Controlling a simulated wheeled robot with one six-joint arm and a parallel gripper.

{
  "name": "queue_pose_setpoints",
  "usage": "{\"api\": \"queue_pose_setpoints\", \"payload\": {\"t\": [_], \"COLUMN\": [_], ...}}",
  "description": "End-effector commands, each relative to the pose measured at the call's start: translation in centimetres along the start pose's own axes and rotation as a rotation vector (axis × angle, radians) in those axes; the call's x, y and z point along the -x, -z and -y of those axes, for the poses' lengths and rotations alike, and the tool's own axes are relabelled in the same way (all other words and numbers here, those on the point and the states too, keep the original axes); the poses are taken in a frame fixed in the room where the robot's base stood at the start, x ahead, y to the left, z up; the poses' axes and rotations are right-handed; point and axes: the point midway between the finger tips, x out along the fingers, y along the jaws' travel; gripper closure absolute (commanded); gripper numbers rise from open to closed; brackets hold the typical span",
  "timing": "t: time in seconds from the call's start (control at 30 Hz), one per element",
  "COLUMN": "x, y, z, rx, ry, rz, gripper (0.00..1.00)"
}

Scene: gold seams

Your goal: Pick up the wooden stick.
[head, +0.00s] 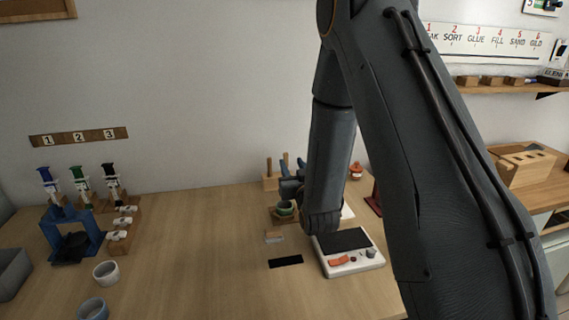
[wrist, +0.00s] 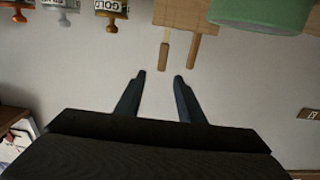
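Two upright wooden sticks stand in a wooden block (head: 270,184) at the back of the table. The left wooden stick (head: 269,167) shows in the head view. In the wrist view, which is upside down, a wooden stick (wrist: 164,56) and a second one (wrist: 192,52) hang from the block (wrist: 182,13). I cannot tell which one the task means. My gripper (wrist: 159,78) is open and empty, its two dark blue fingers apart. The nearer stick's end appears just beyond the gap between the fingertips, with no contact visible. My arm partly hides this area in the head view.
A green-rimmed cup (head: 284,209) stands near the gripper; a large green object (wrist: 260,12) shows in the wrist view. A white scale (head: 350,262) is in front. The middle-left table is clear.

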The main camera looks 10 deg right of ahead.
Motion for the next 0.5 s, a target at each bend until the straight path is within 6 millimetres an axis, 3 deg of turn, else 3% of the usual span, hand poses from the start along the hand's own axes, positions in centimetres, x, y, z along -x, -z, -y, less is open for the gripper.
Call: {"api": "queue_pose_setpoints", "payload": {"t": [0.5], "x": [-1.2], "y": [-0.9], "z": [0.0], "rx": [0.0], "ry": [0.0], "rz": [-0.001], "gripper": [0.65]}}
